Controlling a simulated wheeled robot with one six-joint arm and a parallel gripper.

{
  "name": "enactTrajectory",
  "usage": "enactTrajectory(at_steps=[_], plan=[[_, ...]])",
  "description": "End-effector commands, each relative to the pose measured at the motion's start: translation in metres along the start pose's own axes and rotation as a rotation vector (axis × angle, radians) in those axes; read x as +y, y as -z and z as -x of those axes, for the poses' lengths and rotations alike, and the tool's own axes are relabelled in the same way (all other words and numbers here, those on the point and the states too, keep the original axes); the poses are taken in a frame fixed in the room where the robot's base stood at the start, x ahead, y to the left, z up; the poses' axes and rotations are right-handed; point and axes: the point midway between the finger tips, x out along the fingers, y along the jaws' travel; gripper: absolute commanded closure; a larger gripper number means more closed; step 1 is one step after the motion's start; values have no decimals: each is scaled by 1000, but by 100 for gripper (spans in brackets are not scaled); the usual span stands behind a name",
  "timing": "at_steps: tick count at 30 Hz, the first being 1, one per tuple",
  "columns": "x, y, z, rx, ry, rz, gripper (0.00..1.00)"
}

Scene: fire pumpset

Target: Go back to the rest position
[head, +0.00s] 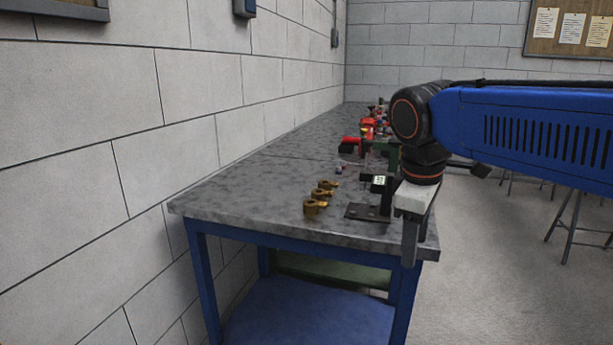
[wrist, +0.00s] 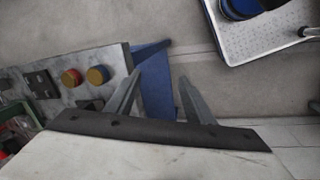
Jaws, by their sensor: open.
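My gripper (head: 411,250) hangs at the front right corner of the workbench (head: 250,185) in the head view, pointing down. In the wrist view, my gripper (wrist: 160,80) shows two grey fingers spread apart with nothing between them. Blue bench frame and grey floor show behind the fingers. My blue arm reaches in from the right side of the head view.
Three brass fittings (head: 321,195) stand in a row near the bench's front end. A dark stand with a small lit display (head: 379,182) is beside my gripper. Red equipment (head: 368,126) sits farther back. Open floor (head: 500,270) lies to the right.

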Motion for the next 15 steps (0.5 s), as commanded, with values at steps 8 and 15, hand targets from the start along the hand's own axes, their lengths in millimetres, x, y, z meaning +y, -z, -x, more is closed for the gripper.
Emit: enactTrajectory(at_steps=[8,15], plan=[[-32,-74,-57,117,-3,-403,52],[-66,-121,-110,216,-4,-742,52]])
